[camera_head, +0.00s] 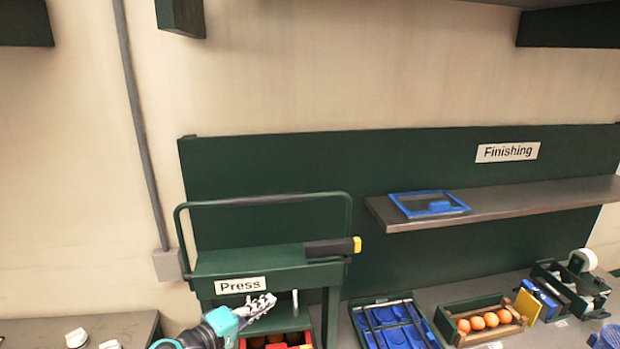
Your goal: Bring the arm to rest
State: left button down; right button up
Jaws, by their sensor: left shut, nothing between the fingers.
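My left gripper (261,306) shows at the bottom, left of the middle, in the head view. Its silver fingers are closed together with nothing between them. It is in front of the green press stand, just below the "Press" label (241,285). A red crate (306,337) with dark orange fruit in it lies behind and below the gripper, partly cut off by the frame edge. My right gripper is not in view.
A blue tray (427,319) and a wooden crate of oranges (515,324) stand on the bench to the right. A grey shelf (500,201) bears a blue-framed tray (409,205). A green-railed press (265,262) stands close behind the gripper. White knobs (76,338) are at lower left.

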pick_arm(q)
jog(key=s+d+f+m+g+y+b, duration=0.1)
jog(key=s+f+m+g+y+b, duration=0.1)
jog(key=s+f+b, duration=0.45)
jog(key=s+d+f+m+g+y+b, duration=0.1)
jog(key=s+f+m+g+y+b, duration=0.2)
jog(key=f, duration=0.6)
jog(key=s+a+f+m+y+b, duration=0.4)
jog(key=s+a+f+b, duration=0.3)
jog(key=s+f, duration=0.4)
jog(key=shift+s+a+f+g, duration=0.3)
jog(key=shift+s+a+f, duration=0.1)
